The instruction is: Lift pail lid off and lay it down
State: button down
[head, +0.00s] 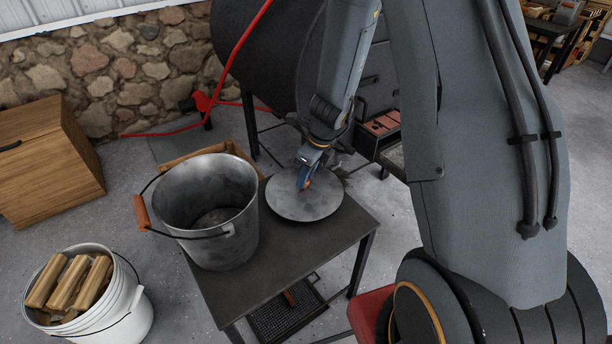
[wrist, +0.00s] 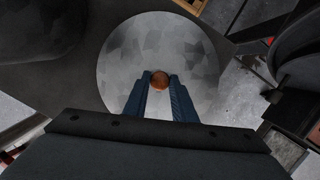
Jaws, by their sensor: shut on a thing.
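The metal pail (head: 208,208) stands open on the small dark table (head: 262,266), with its wire handle and wooden grip hanging at its left side. The round grey lid (head: 304,203) is off the pail, to its right, over the table's far right part. In the wrist view the lid (wrist: 190,50) fills the middle, with its round brown knob (wrist: 159,80) between my fingertips. My gripper (head: 305,180) points down and is shut on the knob; it also shows in the wrist view (wrist: 158,82). I cannot tell whether the lid touches the tabletop.
A white bucket of split wood (head: 90,295) stands on the floor at left. A wooden cabinet (head: 45,160) is behind it. The dark barrel stove (head: 265,50) and a red hose (head: 240,45) are beyond the table. The table's front part is clear.

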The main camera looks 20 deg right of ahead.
jog(key=shift+f+b, duration=0.9)
jog(key=shift+f, duration=0.1)
dwell(0.6)
jog(key=c, duration=1.4)
grip_release()
jog(key=shift+r, duration=0.15)
jog(key=p+v, duration=0.3)
jog(key=v, duration=0.4)
jog(key=shift+s+d+r, duration=0.1)
jog(key=shift+s+r, duration=0.05)
jog(key=shift+r, duration=0.25)
jog(key=s+r+n+p, duration=0.3)
jog(key=s+r+n, duration=0.4)
jog(key=n, duration=0.2)
jog(key=s+a+r+n+g+h+p, duration=0.1)
jog(key=s+r+n+p, duration=0.2)
jog(key=s+r+n, duration=0.4)
jog(key=s+a+r+n+g+h+p, duration=0.1)
jog(key=s+r+n+p, duration=0.2)
jog(key=s+r+n, duration=0.4)
jog(key=shift+s+n, duration=0.5)
jog(key=shift+n, duration=0.75)
jog(key=shift+s+n, duration=0.55)
jog(key=shift+n, duration=0.7)
